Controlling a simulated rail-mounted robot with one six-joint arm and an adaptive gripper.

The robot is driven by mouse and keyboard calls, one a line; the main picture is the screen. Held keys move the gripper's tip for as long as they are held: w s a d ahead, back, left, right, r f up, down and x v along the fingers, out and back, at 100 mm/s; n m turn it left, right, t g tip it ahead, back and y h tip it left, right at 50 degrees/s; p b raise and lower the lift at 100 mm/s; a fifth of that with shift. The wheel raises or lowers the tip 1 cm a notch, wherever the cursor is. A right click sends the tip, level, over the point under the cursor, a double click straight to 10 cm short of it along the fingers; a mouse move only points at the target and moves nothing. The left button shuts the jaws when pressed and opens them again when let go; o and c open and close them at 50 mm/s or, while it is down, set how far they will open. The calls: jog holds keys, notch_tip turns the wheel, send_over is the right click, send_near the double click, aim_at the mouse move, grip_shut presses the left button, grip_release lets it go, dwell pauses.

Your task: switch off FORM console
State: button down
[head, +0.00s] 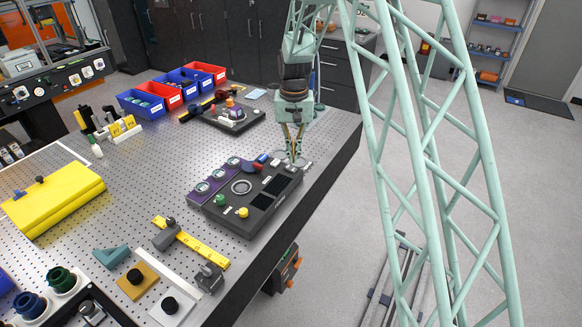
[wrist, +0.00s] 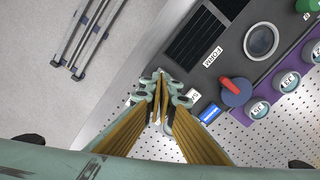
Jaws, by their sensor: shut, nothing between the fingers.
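The FORM console (head: 240,225) is a dark box on the perforated table, with a purple strip, round gauges, a green knob (head: 220,200) and a yellow knob (head: 243,212). Its FORM label (wrist: 213,56) is readable in the wrist view. A red handle on a blue round base (wrist: 236,91) sits near one end of the console; it also shows in the head view (head: 259,163). My gripper (head: 295,158) is shut and empty at the console's far right corner, beside the red handle and apart from it. In the wrist view its fingertips (wrist: 160,78) are by the console's edge; their height is unclear.
A smaller console (head: 235,118) stands farther back, with red and blue bins (head: 182,85) behind it. A yellow block (head: 52,200) lies left. A yellow bar (head: 195,243) lies in front. The table edge is close on the right, with open floor beyond.

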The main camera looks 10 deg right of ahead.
aim_at(294, 170)
jog(key=shift+r+p, duration=0.6)
jog(key=shift+r, duration=1)
jog(key=s+r+n+t+b, duration=0.15)
jog(key=s+r+b, duration=0.25)
jog(key=s+r, duration=1.95)
jog(key=s+n+t+b, duration=0.1)
jog(key=s+b, duration=0.3)
jog(key=s, duration=2.7)
jog(key=shift+s+t, duration=0.25)
jog(key=shift+t, duration=0.5)
